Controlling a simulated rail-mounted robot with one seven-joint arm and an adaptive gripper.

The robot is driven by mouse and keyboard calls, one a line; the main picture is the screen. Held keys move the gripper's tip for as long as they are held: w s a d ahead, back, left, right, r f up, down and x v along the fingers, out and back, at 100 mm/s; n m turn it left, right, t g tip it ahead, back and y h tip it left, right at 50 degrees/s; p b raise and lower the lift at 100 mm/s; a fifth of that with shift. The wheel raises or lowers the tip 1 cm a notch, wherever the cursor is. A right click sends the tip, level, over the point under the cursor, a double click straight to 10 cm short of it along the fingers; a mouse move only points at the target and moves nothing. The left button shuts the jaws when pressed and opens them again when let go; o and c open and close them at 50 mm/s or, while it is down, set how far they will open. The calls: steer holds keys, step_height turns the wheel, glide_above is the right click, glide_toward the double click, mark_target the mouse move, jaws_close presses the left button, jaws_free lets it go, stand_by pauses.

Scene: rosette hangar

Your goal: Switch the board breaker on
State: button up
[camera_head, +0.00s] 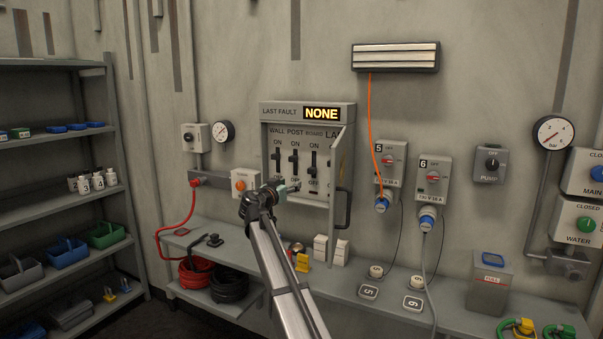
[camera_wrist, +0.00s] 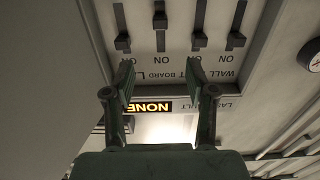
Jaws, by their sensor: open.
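The board breaker (camera_head: 313,174) is the third lever in the open grey breaker box, under the label BOARD. Its handle sits lower than the WALL (camera_head: 277,156) and POST (camera_head: 294,158) handles, toward the OFF end. In the wrist view, which is upside down, the board handle (camera_wrist: 160,19) is farther from its ON label than its neighbours. My gripper (camera_head: 288,188) is in front of the box's lower part. In the wrist view its two fingers (camera_wrist: 158,75) are apart with nothing between them, in line with the BOARD column and apart from the handle.
The box door (camera_head: 341,170) stands open at the right, with a black handle. The display (camera_head: 322,114) reads NONE. A shelf (camera_head: 235,262) below holds cable coils and small blocks. Sockets 5 (camera_head: 391,165) and 6 (camera_head: 433,180) are to the right.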

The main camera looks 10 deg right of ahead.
mark_target(310, 171)
steer(key=p+x, duration=0.1)
steer(key=x, duration=0.4)
steer(key=p+x, duration=0.2)
steer(key=x, duration=0.3)
steer(key=p+x, duration=0.2)
steer(key=x, duration=0.4)
steer(key=shift+a+r, duration=0.1)
steer(key=shift+r, duration=0.15)
steer(key=shift+w+d+f+p, duration=0.1)
steer(key=shift+w+d+p, duration=0.25)
steer(key=shift+w, duration=0.25)
jaws_close()
